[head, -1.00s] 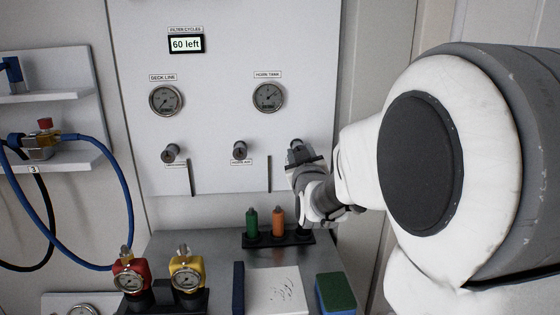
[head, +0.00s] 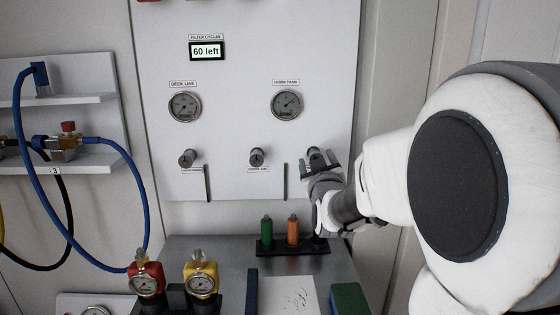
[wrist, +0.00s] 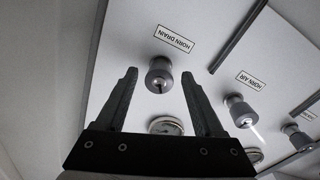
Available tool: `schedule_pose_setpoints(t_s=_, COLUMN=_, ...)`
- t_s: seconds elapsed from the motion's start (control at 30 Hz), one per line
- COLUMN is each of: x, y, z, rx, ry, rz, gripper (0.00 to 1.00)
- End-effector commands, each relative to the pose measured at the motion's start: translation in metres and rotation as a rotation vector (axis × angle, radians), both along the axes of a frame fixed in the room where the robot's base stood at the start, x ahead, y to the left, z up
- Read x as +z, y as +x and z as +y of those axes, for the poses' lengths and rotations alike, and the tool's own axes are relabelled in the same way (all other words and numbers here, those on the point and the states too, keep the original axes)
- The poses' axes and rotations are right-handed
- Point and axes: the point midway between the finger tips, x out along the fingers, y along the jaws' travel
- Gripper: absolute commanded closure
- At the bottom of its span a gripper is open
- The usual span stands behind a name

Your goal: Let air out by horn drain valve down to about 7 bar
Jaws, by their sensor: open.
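The horn drain valve (wrist: 160,75) is a grey round knob under the HORN DRAIN label (wrist: 174,39) in the wrist view. My gripper (wrist: 160,74) is open, with one finger to each side of the knob in the picture. I see no contact, and the depth between fingertips and knob is hard to tell. In the head view my gripper (head: 322,168) is at the panel's lower right and mostly covers this knob. The horn tank gauge (head: 286,104) is above it; its dial shows, but its figures are too small to read.
The horn air knob (head: 257,157) and another knob (head: 188,158) lie left on the panel (head: 235,130). The deck line gauge (head: 184,106) is above. Green (head: 267,231) and orange (head: 292,230) bottles stand on the bench below. Blue hoses (head: 148,210) hang at left.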

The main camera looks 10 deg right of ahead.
Motion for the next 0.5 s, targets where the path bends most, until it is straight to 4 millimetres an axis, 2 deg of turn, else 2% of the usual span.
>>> schedule_pose_setpoints(t_s=0.17, x=0.0, y=-0.003, z=0.0, rx=-0.001, ry=0.001, rz=-0.001, gripper=0.3)
schedule_pose_setpoints(t_s=0.27, x=0.0, y=-0.012, z=0.003, rx=0.0, ry=0.0, rz=0.0, gripper=0.3)
schedule_pose_setpoints(t_s=0.5, x=0.0, y=-0.053, z=0.013, rx=0.0, ry=0.001, rz=-0.003, gripper=0.3)
